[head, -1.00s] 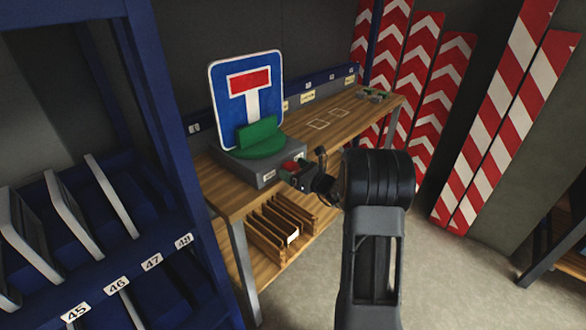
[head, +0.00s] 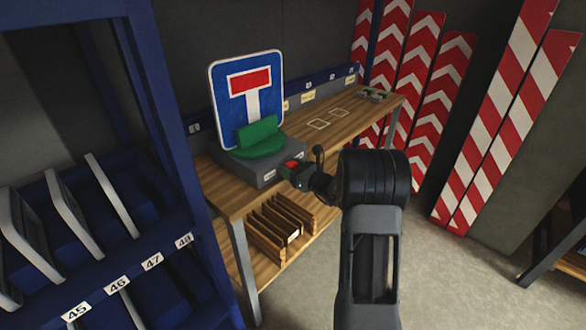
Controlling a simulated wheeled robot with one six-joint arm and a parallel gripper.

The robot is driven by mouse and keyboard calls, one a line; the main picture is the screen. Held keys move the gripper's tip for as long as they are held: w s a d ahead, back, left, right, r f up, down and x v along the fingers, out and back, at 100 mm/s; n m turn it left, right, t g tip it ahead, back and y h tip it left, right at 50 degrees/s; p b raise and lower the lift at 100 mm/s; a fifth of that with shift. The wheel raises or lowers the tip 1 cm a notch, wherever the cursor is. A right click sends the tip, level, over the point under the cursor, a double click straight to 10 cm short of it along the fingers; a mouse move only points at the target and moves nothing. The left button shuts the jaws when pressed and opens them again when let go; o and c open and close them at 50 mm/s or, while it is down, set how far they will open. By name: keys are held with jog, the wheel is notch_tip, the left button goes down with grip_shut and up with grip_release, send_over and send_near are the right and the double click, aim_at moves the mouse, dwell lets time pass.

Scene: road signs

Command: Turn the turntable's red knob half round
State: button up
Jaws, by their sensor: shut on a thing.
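The turntable is a grey box (head: 262,176) with a green round top and upright green holder (head: 259,137), on the left end of the wooden bench. A blue dead-end sign (head: 236,108) with a white stem and red bar stands upright in the holder. The red knob (head: 291,165) is on the box's right front side, partly hidden by my gripper. My gripper (head: 290,172) is at the knob and shut on it.
The bench (head: 345,125) has marked outlines and small parts toward its far right end. Wooden slots (head: 283,225) sit on its lower shelf. A blue rack (head: 150,200) with numbered slots stands at the left. Red-white boards (head: 440,85) lean at the back.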

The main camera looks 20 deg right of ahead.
jog(key=b, duration=0.1)
jog(key=n+b, duration=0.1)
jog(key=b, duration=0.1)
jog(key=shift+f+n, duration=0.25)
jog(key=shift+n, duration=0.05)
jog(key=n+b, duration=0.2)
jog(key=b, duration=0.2)
jog(key=n+b, duration=0.3)
jog(key=b, duration=0.1)
jog(key=shift+a+b, duration=0.1)
jog(key=shift+b, duration=0.2)
jog(key=shift+r, duration=0.1)
jog(key=shift+r+n+b, duration=0.15)
jog(key=shift+n+b, duration=0.35)
jog(key=o, duration=0.9)
jog(key=shift+s, duration=0.15)
